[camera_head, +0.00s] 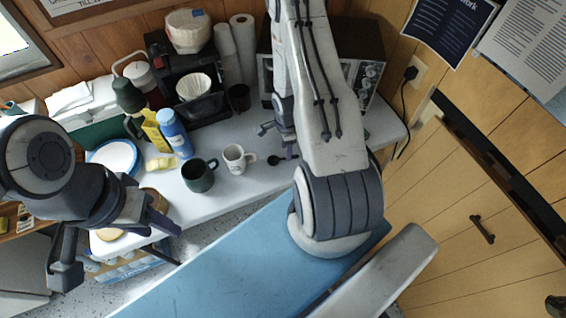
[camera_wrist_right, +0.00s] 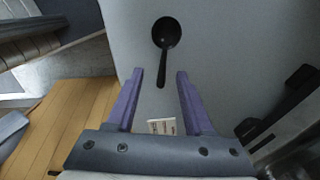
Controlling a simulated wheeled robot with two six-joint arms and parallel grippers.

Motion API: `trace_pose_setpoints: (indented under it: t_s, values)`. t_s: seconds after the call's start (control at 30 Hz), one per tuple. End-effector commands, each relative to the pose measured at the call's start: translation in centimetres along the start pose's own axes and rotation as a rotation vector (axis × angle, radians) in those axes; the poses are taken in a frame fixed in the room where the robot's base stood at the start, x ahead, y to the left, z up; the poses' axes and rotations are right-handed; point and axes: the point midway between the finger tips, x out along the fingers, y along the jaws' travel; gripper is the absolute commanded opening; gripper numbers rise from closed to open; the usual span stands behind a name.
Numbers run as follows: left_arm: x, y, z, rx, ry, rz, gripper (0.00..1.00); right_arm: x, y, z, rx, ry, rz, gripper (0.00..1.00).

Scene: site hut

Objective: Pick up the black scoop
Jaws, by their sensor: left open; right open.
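The black scoop (camera_wrist_right: 166,38) lies on the pale counter in the right wrist view, its bowl away from me and its handle pointing back between my fingers. My right gripper (camera_wrist_right: 158,76) is open and empty, with the handle's end near the gap between its fingertips. In the head view the scoop (camera_head: 275,160) shows as a small dark shape to the right of the white mug, and my right gripper (camera_head: 272,130) is partly hidden by my arm. My left gripper (camera_head: 118,245) is open and empty at the lower left, away from the scoop.
A white mug (camera_head: 236,159) and a dark green mug (camera_head: 199,175) stand left of the scoop. A blue bottle (camera_head: 176,134) and a coffee maker (camera_head: 190,90) are behind them. A microwave (camera_head: 368,75) stands at the back right. A small white label (camera_wrist_right: 162,127) shows below the scoop.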

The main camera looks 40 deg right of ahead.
Motion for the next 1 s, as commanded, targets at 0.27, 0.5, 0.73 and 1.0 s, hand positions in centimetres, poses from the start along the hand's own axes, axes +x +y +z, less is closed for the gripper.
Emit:
trace_pose_setpoints:
  t_s: [0.27,0.5,0.73,1.0]
  values:
    - [2.7,-0.2,0.1,0.002,0.000,0.000,0.50,4.3,-0.5,-0.6,0.000,0.000,0.000,0.52]
    - [3.6,-0.3,0.2,0.002,0.000,0.000,0.50,5.1,-0.5,-0.6,0.000,0.000,0.000,0.52]
    - [3.4,-0.2,0.2,0.002,0.000,0.000,0.50,5.0,-0.5,-0.6,0.000,0.000,0.000,0.37]
    - [3.4,-0.2,0.2,0.002,0.000,0.000,0.50,5.0,-0.5,-0.6,0.000,0.000,0.000,0.00]
